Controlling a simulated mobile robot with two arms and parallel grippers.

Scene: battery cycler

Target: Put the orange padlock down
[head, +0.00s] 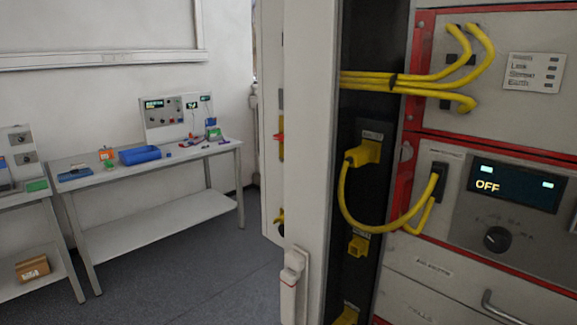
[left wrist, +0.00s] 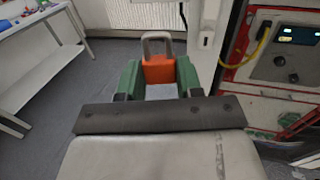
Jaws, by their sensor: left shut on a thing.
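The orange padlock (left wrist: 158,70) shows in the left wrist view, with its grey shackle pointing up and away from me. My left gripper (left wrist: 160,76) is shut on it, with a green finger on each side of its body. The padlock is held in the air, with the grey floor beyond it. My left gripper does not show in the head view. My right gripper is in neither view.
A cabinet (head: 305,120) with yellow cables and a display reading OFF (head: 513,187) stands close on the right. A workbench (head: 125,171) with a blue bin (head: 139,155) and a small orange thing (head: 106,154) stands at the far left wall. Open floor (head: 195,275) lies between.

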